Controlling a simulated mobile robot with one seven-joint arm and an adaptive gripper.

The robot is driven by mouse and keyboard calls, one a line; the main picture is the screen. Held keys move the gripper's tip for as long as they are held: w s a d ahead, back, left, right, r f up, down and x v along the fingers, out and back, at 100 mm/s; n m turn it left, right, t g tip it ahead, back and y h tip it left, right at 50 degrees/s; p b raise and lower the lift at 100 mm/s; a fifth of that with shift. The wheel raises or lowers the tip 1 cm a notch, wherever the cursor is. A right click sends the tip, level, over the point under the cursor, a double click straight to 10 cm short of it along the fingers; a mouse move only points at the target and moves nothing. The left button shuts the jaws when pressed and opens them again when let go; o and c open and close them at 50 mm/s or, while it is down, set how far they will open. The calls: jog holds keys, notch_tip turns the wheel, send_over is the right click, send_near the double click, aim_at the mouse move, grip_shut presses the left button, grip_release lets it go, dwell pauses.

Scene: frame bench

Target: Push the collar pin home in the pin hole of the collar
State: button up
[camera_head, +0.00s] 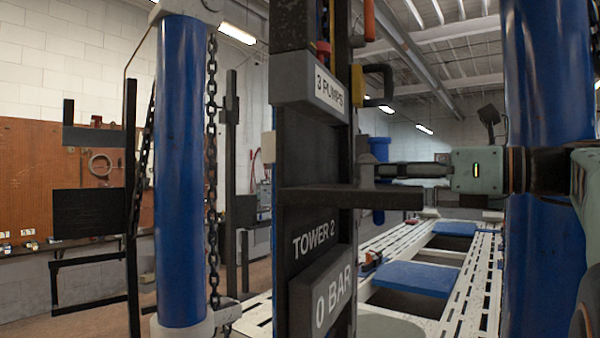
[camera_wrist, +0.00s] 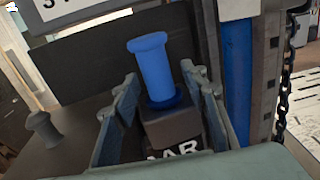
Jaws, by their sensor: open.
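A blue pin (camera_wrist: 152,66) with a wider round head stands upright in the wrist view, its lower flange at the top of a dark block (camera_wrist: 172,128). I take it for the collar pin in its collar; how deep it sits is hidden. My gripper (camera_wrist: 159,80) is open, with one finger on each side of the pin and block, and gaps show beside the pin. In the head view my gripper (camera_head: 384,171) reaches in from the right, level, just above a dark shelf (camera_head: 350,197) on the tower.
A grey knob (camera_wrist: 42,128) stands on the dark surface left of the fingers. The dark tower post (camera_head: 312,160) carries sign boxes. A white slotted bench (camera_head: 405,250) lies below.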

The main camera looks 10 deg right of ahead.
grip_shut()
dwell(0.3)
